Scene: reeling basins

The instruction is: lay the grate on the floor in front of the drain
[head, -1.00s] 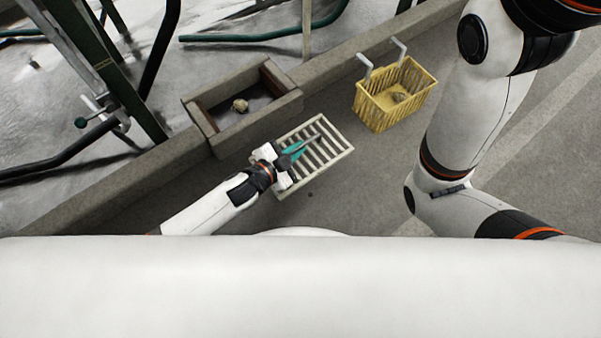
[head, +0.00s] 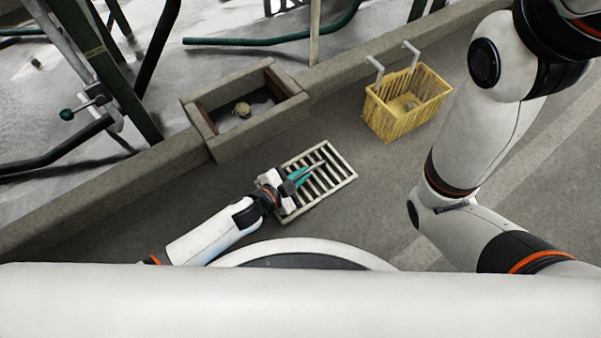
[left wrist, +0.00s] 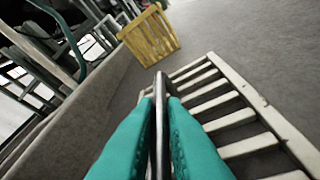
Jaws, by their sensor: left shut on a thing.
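The grate (head: 341,160) is a pale slatted rectangle, lying roughly flat in front of the drain. The drain is a stone-walled box (head: 262,126) set against the low kerb, with a small brownish lump (head: 242,109) inside. My left gripper (head: 304,176) is over the grate's left part, its teal fingers shut on a thin edge or bar of it. In the left wrist view, the fingers (left wrist: 160,98) pinch this narrow upright piece, and the slats (left wrist: 238,118) spread to the right. I cannot tell whether the grate touches the floor. My right gripper is out of view.
A yellow basket (head: 405,105) with two pale hooks stands by the kerb, right of the drain; it also shows in the left wrist view (left wrist: 150,38). Green metal framework stands beyond the kerb. Grey floor is free around the grate. My right arm crosses the right side.

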